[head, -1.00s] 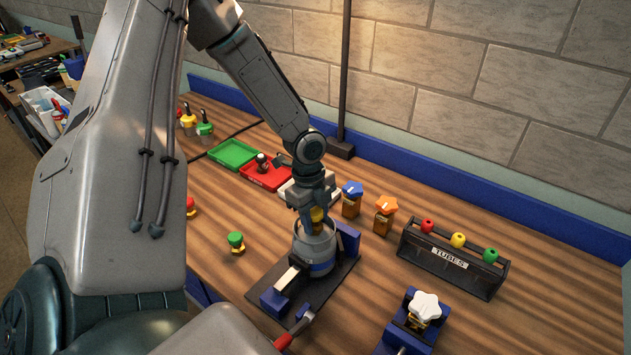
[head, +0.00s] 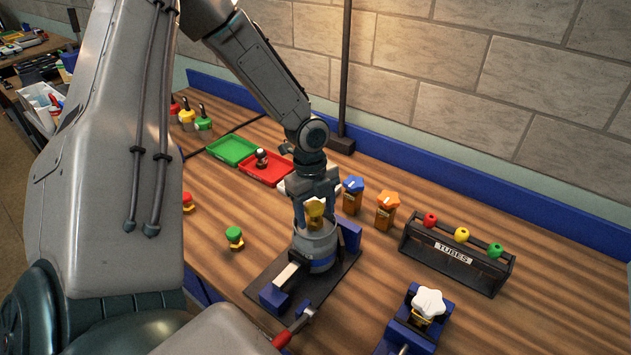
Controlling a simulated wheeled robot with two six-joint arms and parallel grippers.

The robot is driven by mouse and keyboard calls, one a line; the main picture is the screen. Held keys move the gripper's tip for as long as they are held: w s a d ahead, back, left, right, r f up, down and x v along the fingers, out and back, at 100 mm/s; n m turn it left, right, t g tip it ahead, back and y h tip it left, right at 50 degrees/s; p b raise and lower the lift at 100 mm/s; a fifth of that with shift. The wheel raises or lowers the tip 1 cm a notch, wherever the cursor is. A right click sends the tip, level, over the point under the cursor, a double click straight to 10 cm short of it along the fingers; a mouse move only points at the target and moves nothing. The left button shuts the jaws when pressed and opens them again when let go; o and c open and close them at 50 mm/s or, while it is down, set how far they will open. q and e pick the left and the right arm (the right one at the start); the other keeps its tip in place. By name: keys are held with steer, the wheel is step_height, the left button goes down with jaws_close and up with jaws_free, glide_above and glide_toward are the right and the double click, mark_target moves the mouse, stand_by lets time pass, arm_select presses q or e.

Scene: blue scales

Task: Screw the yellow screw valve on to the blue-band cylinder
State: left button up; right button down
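The blue-band cylinder (head: 318,252), a grey metal cup with a blue stripe low on its side, stands upright in a dark fixture. The yellow screw valve (head: 315,208) is upright at the cylinder's top; its lower end is hidden, so I cannot tell how deep it sits. My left gripper (head: 316,212) points straight down over the cylinder. Its fingers stand apart, one on each side of the yellow valve, and a gap seems to show between them and the valve. My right gripper is out of view.
A fixture plate (head: 272,318) with a red-handled clamp (head: 293,329) holds the cylinder. Blue-topped (head: 352,194) and orange-topped (head: 387,210) pieces stand close behind. The tubes rack (head: 455,262) is right, a white-topped piece (head: 428,303) front right, a green-topped valve (head: 234,238) left, red (head: 266,178) and green trays behind.

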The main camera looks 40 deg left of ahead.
mark_target(315, 206)
arm_select(q)
steer(key=shift+s+d, duration=0.1)
steer(key=shift+s, duration=0.05)
stand_by(0.3)
steer(key=shift+r, duration=0.35)
steer(key=r, duration=0.3)
steer(key=a+r+b, duration=0.1)
steer(key=r, duration=0.2)
steer(key=r+b, duration=0.1)
steer(key=r, duration=0.2)
steer(key=shift+w+a+r, duration=0.15)
steer(key=shift+w+a, duration=0.05)
steer(key=shift+a, duration=0.05)
steer(key=shift+r+b, duration=0.2)
steer(key=shift+b, duration=0.2)
steer(key=c, duration=0.3)
steer(key=b, duration=0.3)
steer(key=d+y+b, duration=0.1)
steer(key=b, duration=0.3)
steer(key=shift+s+d+f+y, duration=0.25)
steer(key=shift+f+y, duration=0.05)
steer(key=shift+f, duration=0.1)
steer(key=shift+d+r+b, duration=0.1)
steer(key=shift+b, duration=0.2)
steer(key=shift+s, duration=0.1)
step_height(315, 206, down, 10)
steer(key=shift+f, duration=0.25)
